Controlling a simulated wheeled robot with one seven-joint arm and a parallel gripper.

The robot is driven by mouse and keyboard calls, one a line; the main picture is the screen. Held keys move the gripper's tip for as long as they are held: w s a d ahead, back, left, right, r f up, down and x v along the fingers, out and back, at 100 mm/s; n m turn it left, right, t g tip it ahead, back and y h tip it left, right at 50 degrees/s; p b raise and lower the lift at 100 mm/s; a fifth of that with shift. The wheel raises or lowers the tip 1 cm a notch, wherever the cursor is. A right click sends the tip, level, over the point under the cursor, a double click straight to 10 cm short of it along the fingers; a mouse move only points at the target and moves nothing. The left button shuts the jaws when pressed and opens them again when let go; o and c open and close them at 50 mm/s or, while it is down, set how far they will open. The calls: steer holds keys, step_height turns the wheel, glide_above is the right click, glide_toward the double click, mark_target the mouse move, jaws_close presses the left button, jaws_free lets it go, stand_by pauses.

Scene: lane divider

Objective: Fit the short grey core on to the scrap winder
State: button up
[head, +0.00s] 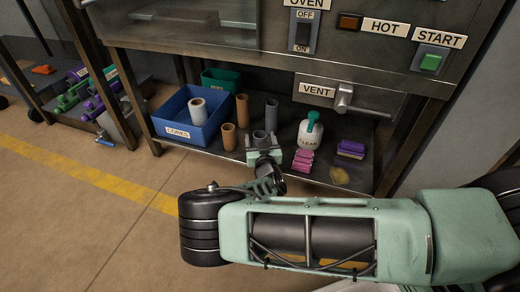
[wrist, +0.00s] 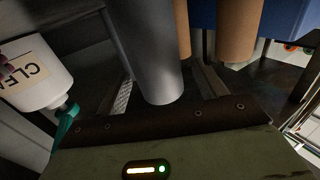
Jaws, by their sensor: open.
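The short grey core (head: 259,137) stands upright on the low shelf under the oven. A grey core (wrist: 155,65), seemingly the same one, fills the middle of the wrist view. My gripper (head: 263,152) is open at this core, with one finger on each side of it in the wrist view (wrist: 163,92). I cannot tell whether the fingers touch it. A taller grey core (head: 272,114) stands just behind. I cannot make out the scrap winder in either view.
A tall brown core (head: 242,107) and a short brown core (head: 229,137) stand left of my gripper. A blue CORES bin (head: 188,117) holds a pale core. The VENT panel (head: 340,92) hangs above.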

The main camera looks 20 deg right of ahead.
mark_target(259, 134)
steer(key=shift+w+d+f+b, duration=0.1)
steer(key=shift+w+f+b, duration=0.15)
steer(key=shift+w, duration=0.3)
steer(key=shift+w+d+f+b, duration=0.1)
steer(key=shift+w+b, duration=0.25)
steer(key=shift+w, duration=0.2)
steer(key=shift+w+r, duration=0.25)
steer(key=shift+w, duration=0.15)
steer(key=c, duration=1.1)
steer(key=shift+o, duration=0.2)
